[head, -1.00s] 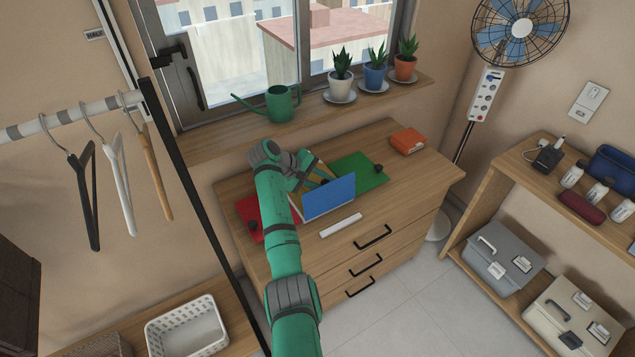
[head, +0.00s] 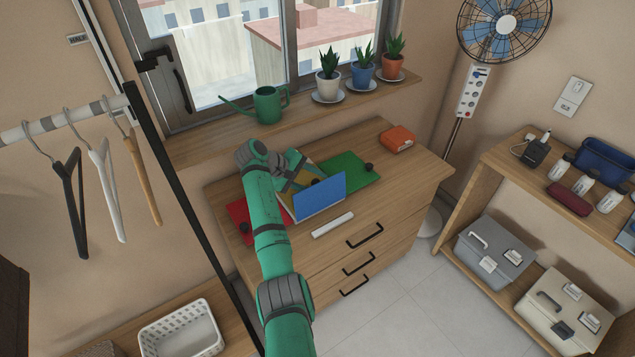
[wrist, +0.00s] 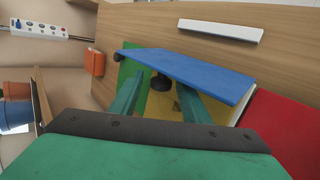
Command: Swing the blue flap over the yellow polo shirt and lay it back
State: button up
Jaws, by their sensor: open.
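The blue flap (head: 319,196) stands tilted up at the front of the folding board on the dresser; its underside edge looks pale. It also shows in the wrist view (wrist: 195,70), across the space beyond my fingers. The yellow polo shirt (wrist: 160,104) shows only in part, as yellow cloth beneath and between my fingers. My gripper (wrist: 157,92) is open, on the yellow side of the raised flap, with a gap between its fingers; I cannot tell whether a finger touches the flap. The green flap (head: 350,170) lies flat to the right, the red flap (head: 239,212) flat to the left.
A white bar (head: 332,225) lies on the dresser top (head: 412,172) in front of the board. An orange box (head: 397,138) sits at the back right. A watering can (head: 268,104) and potted plants stand on the sill behind. Black knobs (head: 369,168) sit on the side flaps.

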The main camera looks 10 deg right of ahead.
jog(key=v, duration=1)
jog(key=shift+w, duration=0.15)
jog(key=shift+d, duration=0.1)
dwell(0.3)
